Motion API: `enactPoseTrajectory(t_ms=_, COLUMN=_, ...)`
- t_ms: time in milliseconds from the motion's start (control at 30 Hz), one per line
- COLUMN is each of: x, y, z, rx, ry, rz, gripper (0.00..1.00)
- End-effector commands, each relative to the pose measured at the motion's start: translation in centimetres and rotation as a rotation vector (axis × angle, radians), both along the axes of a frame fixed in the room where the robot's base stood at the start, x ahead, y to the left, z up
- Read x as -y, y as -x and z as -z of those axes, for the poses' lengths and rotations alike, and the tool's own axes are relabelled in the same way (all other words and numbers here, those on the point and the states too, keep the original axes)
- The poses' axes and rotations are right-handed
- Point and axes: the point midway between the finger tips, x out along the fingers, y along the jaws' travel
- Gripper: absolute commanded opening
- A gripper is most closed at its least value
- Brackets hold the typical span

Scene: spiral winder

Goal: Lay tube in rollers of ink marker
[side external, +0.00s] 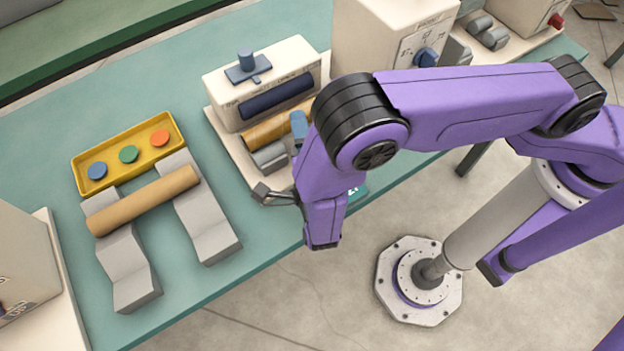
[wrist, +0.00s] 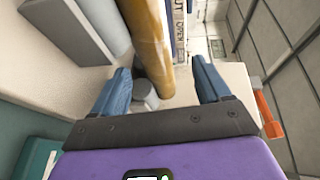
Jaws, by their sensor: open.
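A tan tube (side external: 280,125) lies along the front of a cream machine (side external: 222,90) that has a dark blue roller and a blue pad on top. The machine's lettering is too small to read surely. Grey rollers (side external: 270,157) show at the tube's near end. My gripper (wrist: 161,70) is open, its blue fingers apart on either side of the tube (wrist: 150,45) in the wrist view. I cannot tell whether they touch it. In the side view one blue finger (side external: 298,127) shows by the tube; my arm hides the rest.
A second tan tube (side external: 145,200) rests across two grey cradles (side external: 208,225) at left. A yellow tray (side external: 78,162) with blue, green and orange discs lies behind it. Another cream machine with a blue knob (side external: 426,57) stands behind my arm. The teal table's (side external: 40,130) left side has free room.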

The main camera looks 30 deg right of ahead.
Motion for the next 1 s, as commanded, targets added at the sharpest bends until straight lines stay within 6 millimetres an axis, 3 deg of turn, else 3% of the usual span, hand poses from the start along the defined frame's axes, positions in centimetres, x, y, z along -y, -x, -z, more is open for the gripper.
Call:
enactPoseTrajectory(t_ms=500, x=-4.1, y=9.8, z=-1.3, rx=0.0, ry=-0.001, rz=-0.004, gripper=0.76)
enactPoseTrajectory(t_ms=700, x=-4.9, y=11.6, z=-1.5, rx=0.0, ry=-0.001, rz=-0.001, gripper=0.76)
enactPoseTrajectory(t_ms=1000, x=-5.0, y=12.1, z=-1.6, rx=0.0, ry=0.0, rz=0.0, gripper=0.76)
